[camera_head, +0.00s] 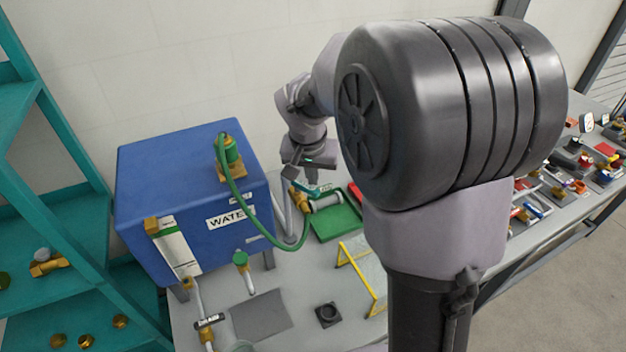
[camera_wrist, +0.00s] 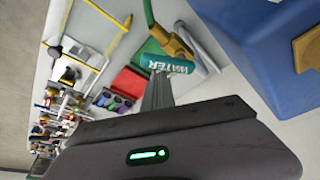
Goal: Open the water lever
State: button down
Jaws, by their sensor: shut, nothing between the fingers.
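The water lever is a teal handle marked WATER (camera_wrist: 170,64), on a brass valve (camera_wrist: 172,40) joined to a green hose. In the head view the teal lever (camera_head: 318,188) shows small, just beside the blue tank, with the brass valve (camera_head: 297,199) under it. My gripper (camera_wrist: 159,80) is shut and empty. Its fingertips are right at the lever's lower edge in the wrist view; I cannot tell whether they touch. In the head view my gripper (camera_head: 304,176) is just above the lever, partly blending with it.
The blue water tank (camera_head: 190,235) stands left of the valve, with a green hose (camera_head: 240,207) arching from its top. A green tray (camera_head: 337,222) and a yellow frame (camera_head: 347,260) are close by. Teal shelving (camera_head: 70,200) stands at far left. My arm hides the table's middle.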

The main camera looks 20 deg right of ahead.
jog(key=m, duration=0.1)
jog(key=m+b, duration=0.2)
jog(key=shift+s+a+f+g+h, duration=0.15)
jog(key=shift+s+a+g+h, duration=0.15)
jog(key=shift+a+g+h, duration=0.1)
jog(key=shift+d+r, duration=0.1)
jog(key=shift+r, duration=0.1)
jog(key=shift+w, duration=0.1)
jog(key=shift+w+a+p, duration=0.35)
jog(key=shift+w, duration=0.3)
